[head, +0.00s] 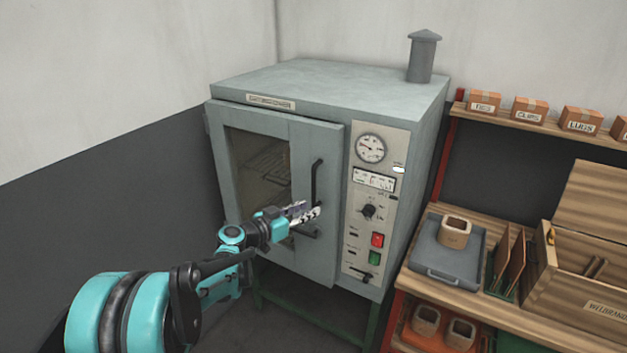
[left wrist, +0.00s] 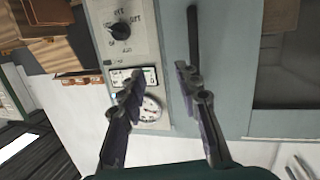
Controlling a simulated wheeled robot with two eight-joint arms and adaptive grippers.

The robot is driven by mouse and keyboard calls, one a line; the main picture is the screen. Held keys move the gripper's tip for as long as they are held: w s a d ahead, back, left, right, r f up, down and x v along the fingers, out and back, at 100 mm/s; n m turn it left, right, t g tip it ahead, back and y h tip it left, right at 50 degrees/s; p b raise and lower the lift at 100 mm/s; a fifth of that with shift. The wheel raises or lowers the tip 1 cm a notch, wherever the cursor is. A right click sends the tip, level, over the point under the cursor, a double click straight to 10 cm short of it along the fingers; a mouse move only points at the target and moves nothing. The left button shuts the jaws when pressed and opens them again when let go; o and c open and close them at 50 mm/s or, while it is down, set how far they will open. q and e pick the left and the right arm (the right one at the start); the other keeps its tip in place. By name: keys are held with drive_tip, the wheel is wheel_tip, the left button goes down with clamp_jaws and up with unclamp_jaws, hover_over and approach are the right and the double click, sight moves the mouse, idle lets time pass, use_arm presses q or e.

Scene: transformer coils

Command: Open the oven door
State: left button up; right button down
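The oven (head: 330,88) is a grey-green cabinet in the middle of the head view. Its door (head: 318,258) has a dark window (head: 258,165) and looks shut against the body. A black vertical handle (head: 316,182) is on the door's right side; it also shows in the left wrist view (left wrist: 193,35). My left gripper (head: 303,212) is in front of the handle's lower part. In the left wrist view my left gripper (left wrist: 158,84) has its fingers apart with nothing between them. The handle lines up with the right-hand finger; contact cannot be told. My right gripper is not in view.
The control panel (head: 376,200) with a dial, knob and buttons is right of the door. A wooden bench (head: 480,305) at right holds a grey tray (head: 440,262) and a wooden box (head: 580,290). A shelf (head: 540,126) carries small boxes. The floor area left of the oven looks clear.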

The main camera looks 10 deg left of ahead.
use_arm(q)
drive_tip(key=w+a+t+p, duration=0.1)
drive_tip(key=w+a+t, duration=0.1)
drive_tip(key=w+a, duration=0.15)
drive_tip(key=b, duration=0.1)
hover_over(314, 205)
drive_tip(key=shift+w+a+r, duration=0.1)
drive_tip(key=shift+w+r, duration=0.05)
drive_tip(key=shift+w, duration=0.25)
clamp_jaws()
